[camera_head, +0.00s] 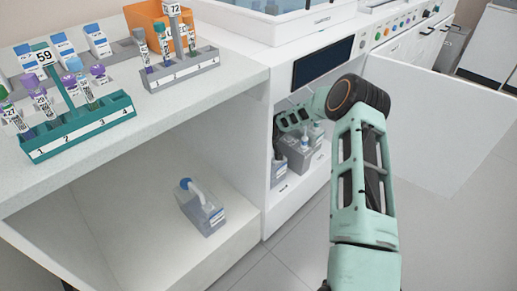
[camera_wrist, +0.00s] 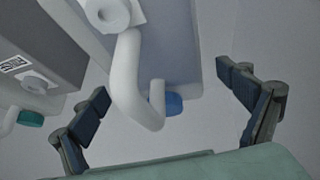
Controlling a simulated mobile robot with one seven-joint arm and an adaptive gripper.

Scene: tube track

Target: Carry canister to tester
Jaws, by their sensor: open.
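A pale canister (camera_wrist: 185,45) with a white looped handle and a blue cap fills the upper middle of the wrist view. My gripper (camera_wrist: 165,88) is open, with one finger to each side of the handle and visible gaps at both sides. In the head view my gripper (camera_head: 292,120) reaches into the open compartment of the tester (camera_head: 322,63), above the canisters there. A canister with a white handle (camera_head: 278,171) stands at that compartment's front left. Another canister (camera_head: 201,207) with a blue cap stands on the low shelf under the counter.
A grey canister with a teal cap (camera_wrist: 40,55) stands close left of my fingers. Grey containers (camera_head: 300,153) share the compartment. The teal rack (camera_head: 85,128) and grey rack (camera_head: 182,69) hold tubes on the counter. An open white door (camera_head: 435,120) stands at right.

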